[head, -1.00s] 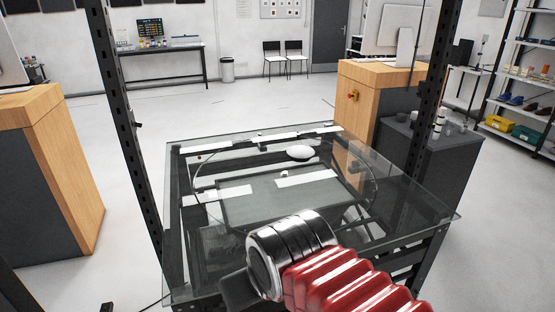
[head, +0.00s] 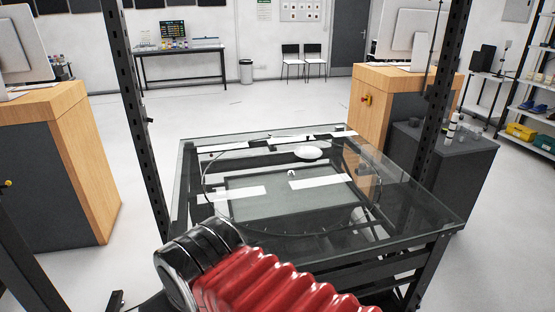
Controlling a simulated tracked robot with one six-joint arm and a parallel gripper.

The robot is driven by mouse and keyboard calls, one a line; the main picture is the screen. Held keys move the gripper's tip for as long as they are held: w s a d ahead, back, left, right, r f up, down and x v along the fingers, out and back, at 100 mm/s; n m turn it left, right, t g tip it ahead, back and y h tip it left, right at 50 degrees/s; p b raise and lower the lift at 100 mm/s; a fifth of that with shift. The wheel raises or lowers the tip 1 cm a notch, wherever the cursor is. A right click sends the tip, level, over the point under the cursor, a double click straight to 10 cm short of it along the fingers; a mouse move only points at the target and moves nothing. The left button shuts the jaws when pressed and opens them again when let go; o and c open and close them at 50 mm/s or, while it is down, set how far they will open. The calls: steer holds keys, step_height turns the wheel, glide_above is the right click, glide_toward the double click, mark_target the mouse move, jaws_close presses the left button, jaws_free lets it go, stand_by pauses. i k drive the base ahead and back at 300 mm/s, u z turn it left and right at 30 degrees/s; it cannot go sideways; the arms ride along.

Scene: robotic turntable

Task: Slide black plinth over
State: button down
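A dark grey, box-shaped stand (head: 440,172) is on the floor to the right of the glass table. It may be the black plinth, but I cannot tell for sure. The glass-topped turntable table (head: 425,215) stands in front of me, with a round ring and a dark rectangular panel (head: 275,203) under or on the glass. My arm, a red ribbed sleeve with a shiny metal collar, crosses the lower part of the picture in front of the table's near edge. My gripper's fingers do not show.
A white oval dish (head: 308,152) and several white strips lie on the table. Black perforated posts (head: 136,110) rise at left and right. Wooden-topped cabinets (head: 85,105) stand on both sides. Small containers and a bottle (head: 451,127) stand on the grey stand. Open floor lies behind.

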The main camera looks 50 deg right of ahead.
mark_target(304, 154)
steer(key=u, duration=1.2)
steer(key=k, duration=1.2)
steer(key=z, duration=2.25)
